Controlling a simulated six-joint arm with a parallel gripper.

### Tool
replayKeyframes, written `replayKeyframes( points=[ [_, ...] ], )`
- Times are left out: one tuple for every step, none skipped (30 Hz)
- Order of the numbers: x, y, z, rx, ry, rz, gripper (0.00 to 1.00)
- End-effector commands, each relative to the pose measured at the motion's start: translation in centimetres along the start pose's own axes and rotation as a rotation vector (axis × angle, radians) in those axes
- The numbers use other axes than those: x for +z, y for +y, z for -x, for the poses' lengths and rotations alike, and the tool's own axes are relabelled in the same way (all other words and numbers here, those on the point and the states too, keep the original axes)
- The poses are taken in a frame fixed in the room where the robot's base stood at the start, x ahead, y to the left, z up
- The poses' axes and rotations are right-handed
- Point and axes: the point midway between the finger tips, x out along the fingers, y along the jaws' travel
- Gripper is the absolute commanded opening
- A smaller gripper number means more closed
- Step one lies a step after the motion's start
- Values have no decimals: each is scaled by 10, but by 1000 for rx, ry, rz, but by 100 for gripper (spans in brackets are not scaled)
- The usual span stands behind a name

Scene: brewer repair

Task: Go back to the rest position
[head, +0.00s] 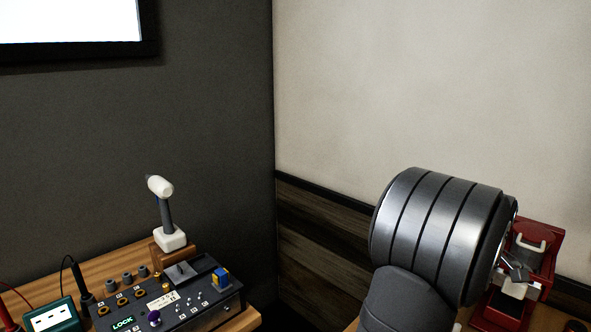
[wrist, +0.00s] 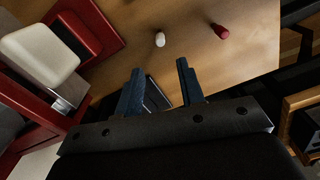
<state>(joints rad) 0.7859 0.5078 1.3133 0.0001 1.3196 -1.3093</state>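My gripper (wrist: 160,92) shows in the wrist view with its two dark blue fingers apart and nothing held between them. It is above a wooden table (wrist: 205,65). A dark flat item lies behind and between the fingers; I cannot tell what it is. A red brewer-like machine (head: 533,245) with a white handle stands just right of the arm. Its red frame and a cream block (wrist: 40,50) show at the left of the wrist view.
A white peg (wrist: 160,40) and a red peg (wrist: 221,31) stand on the table. Walls meet behind.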

Motion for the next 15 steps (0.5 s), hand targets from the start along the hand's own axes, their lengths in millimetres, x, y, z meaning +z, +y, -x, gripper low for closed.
replayKeyframes(
  points=[
    [0,0,11,2,1,0,36],
    [0,0,8,-2,0,0,36],
    [0,-1,-4,-7,-2,0,36],
    [0,-1,-11,-6,-2,0,36],
    [0,-1,-17,-6,-2,0,36],
    [0,-1,-25,-6,-2,0,36],
    [0,-1,-31,-6,-2,0,36],
    [0,-1,-37,-5,-1,0,36],
    [0,-1,-45,-6,-2,0,36],
    [0,-1,-51,-5,-1,0,36],
    [0,-1,-57,-5,-1,0,36],
    [0,-1,-66,-5,-1,0,36],
    [0,-1,-72,-6,-2,0,36],
    [0,-1,-78,-5,-1,0,36],
    [0,-1,-86,-5,-1,0,36]
  ],
)
